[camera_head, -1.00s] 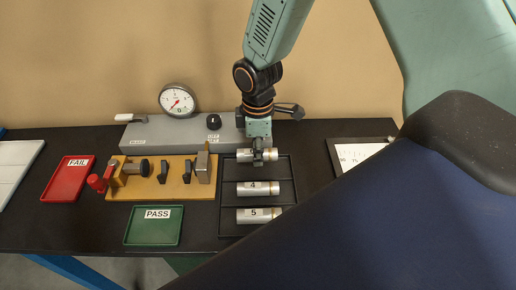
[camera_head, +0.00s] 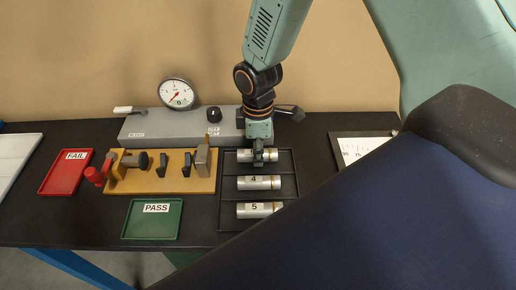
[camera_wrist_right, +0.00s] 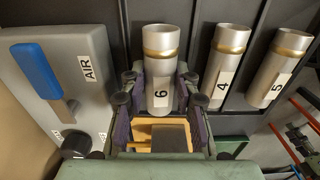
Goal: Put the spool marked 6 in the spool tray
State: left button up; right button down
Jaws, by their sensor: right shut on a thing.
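The spool marked 6 (camera_wrist_right: 160,62) is a silver cylinder with a gold band. It stands between the fingers of my right gripper (camera_wrist_right: 160,108) in the right wrist view, and the fingers are shut on it. In the head view my right gripper (camera_head: 258,158) is over the back row of the dark spool tray (camera_head: 224,170) and hides the middle of this spool (camera_head: 272,155). The spool lies across that row; whether it rests on the tray floor I cannot tell. My left gripper is not in view.
Spool 4 (camera_head: 258,183) and spool 5 (camera_head: 258,210) lie in the tray's front rows. To the left are a yellow fixture (camera_head: 200,184), a green PASS tray (camera_head: 150,228) and a red FAIL tray (camera_head: 62,182). A grey gauge unit (camera_head: 165,125) stands behind.

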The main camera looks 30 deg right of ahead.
jog(key=shift+a, duration=0.1)
jog(key=shift+f, duration=0.1)
jog(key=shift+f, duration=0.45)
jog(key=c, duration=0.9)
grip_release()
jog(key=shift+s, duration=0.1)
